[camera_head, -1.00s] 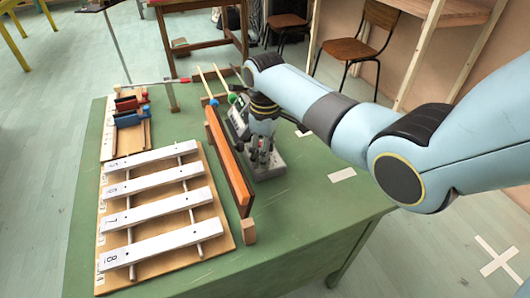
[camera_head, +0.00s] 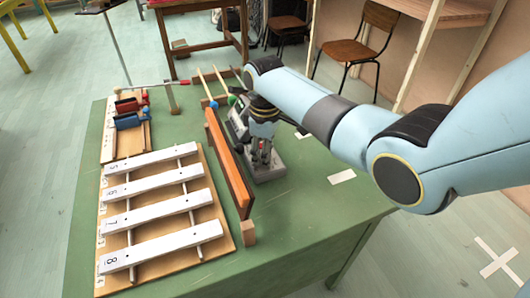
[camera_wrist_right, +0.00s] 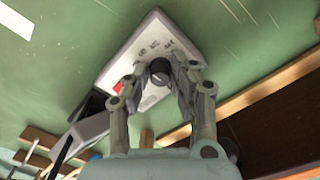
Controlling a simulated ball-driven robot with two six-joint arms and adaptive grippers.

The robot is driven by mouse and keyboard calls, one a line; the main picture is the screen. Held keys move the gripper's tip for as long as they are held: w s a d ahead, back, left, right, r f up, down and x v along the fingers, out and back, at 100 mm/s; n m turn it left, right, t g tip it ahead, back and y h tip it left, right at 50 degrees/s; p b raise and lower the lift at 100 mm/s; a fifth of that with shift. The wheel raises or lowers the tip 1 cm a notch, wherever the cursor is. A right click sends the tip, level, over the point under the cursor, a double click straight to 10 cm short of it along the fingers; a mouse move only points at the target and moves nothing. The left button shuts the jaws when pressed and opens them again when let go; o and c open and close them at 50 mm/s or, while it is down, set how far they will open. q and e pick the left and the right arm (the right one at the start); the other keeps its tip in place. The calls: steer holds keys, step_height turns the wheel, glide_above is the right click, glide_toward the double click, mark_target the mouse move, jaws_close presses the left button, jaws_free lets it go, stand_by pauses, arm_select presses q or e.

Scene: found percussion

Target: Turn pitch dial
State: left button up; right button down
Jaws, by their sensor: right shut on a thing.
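The grey device box (camera_head: 270,174) stands on the green table, right of the long orange-brown wooden bar. In the right wrist view its pale top face (camera_wrist_right: 126,62) carries small dark markings, a red patch and a round dark dial (camera_wrist_right: 160,72). My right gripper (camera_wrist_right: 161,69) points down at the box, with its fingers on either side of the dial and shut on it. In the head view the right gripper (camera_head: 262,154) hides the dial. My left gripper is not in view.
A metallophone with white numbered bars (camera_head: 160,213) lies at the left. The upright wooden bar (camera_head: 229,160) stands close beside the box. Table right of the box is mostly clear, with a white label (camera_head: 342,177).

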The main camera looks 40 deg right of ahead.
steer(key=shift+r+n+p, duration=0.15)
steer(key=shift+n+p, duration=0.8)
steer(key=shift+n, duration=0.25)
steer(key=n+p, duration=0.1)
steer(key=n, duration=0.1)
steer(key=shift+n, duration=0.3)
steer(key=n+p, duration=0.1)
steer(key=n, duration=0.2)
steer(key=shift+p, duration=0.4)
steer(key=shift+n+p, duration=0.4)
steer(key=shift+n, duration=1.4)
steer(key=shift+f, duration=0.2)
steer(key=c, duration=1.1)
jaws_free()
steer(key=shift+r, duration=0.15)
